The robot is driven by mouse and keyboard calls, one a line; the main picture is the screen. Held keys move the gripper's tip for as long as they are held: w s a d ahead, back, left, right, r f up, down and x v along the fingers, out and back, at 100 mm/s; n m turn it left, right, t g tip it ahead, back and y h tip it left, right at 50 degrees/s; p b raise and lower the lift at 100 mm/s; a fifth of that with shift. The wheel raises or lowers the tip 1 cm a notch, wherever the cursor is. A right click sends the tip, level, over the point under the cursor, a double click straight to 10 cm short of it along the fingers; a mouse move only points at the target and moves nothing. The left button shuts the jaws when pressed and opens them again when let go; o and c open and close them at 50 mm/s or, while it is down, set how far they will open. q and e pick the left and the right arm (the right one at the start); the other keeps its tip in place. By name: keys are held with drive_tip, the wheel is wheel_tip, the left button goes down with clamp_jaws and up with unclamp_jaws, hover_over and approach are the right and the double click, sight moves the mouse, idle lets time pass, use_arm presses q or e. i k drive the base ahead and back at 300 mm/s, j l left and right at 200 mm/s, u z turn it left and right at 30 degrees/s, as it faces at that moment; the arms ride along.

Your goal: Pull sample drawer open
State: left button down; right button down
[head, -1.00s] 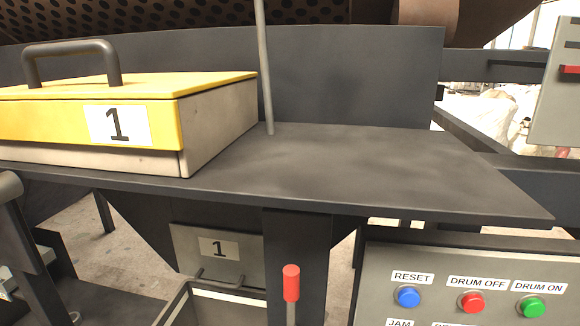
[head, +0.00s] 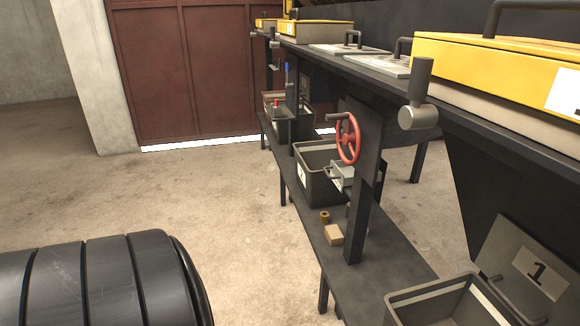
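I cannot tell for certain which part is the sample drawer. A grey front panel labelled 1 (head: 530,262) is at the lower right of the head view, under the dark hopper. A small grey metal box (head: 341,173) sits behind the red handwheel (head: 348,138) in the middle. A thick black ribbed part at the lower left seems to be my own arm. Neither of my grippers is in view.
A yellow-lidded box (head: 500,65) stands on the long bench at the upper right. Dark bins, one being the middle bin (head: 318,175), stand on the low shelf with a small tan block (head: 333,235). The concrete floor (head: 220,210) at left is open, before a red-brown door (head: 185,65).

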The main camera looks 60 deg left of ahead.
sight(342, 175)
drive_tip(key=u, duration=1.5)
drive_tip(key=z, duration=0.2)
